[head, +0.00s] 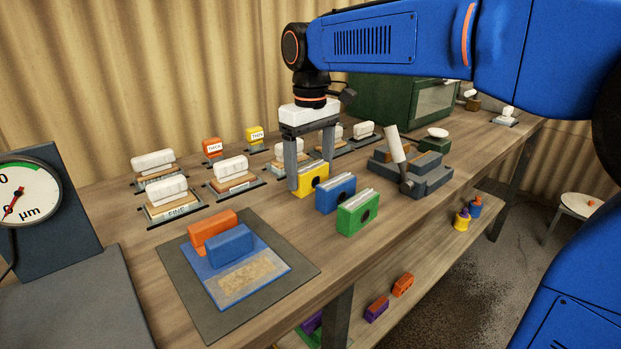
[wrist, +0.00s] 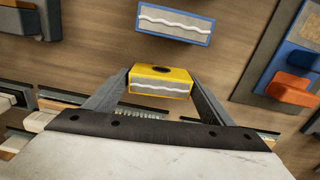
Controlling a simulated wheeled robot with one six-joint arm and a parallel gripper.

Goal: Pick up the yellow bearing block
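The yellow bearing block (head: 310,180) stands on the workbench at the back end of a short row, with a blue block in front of it. My gripper (head: 311,178) points straight down over it, its two grey fingers spread wide and reaching down beside the block. In the wrist view the yellow block (wrist: 161,81), with a dark hole and a wavy white strip, lies between the fingertips (wrist: 162,78), one at each end. The fingers look open around it; any touching is too close to tell.
A blue block (head: 336,193) and a green block (head: 358,213) stand close by. A grey stepped fixture (head: 410,174) is to the right. White-topped blocks on plates (head: 230,172) lie left. A mat (head: 193,299) with orange and blue blocks is in front.

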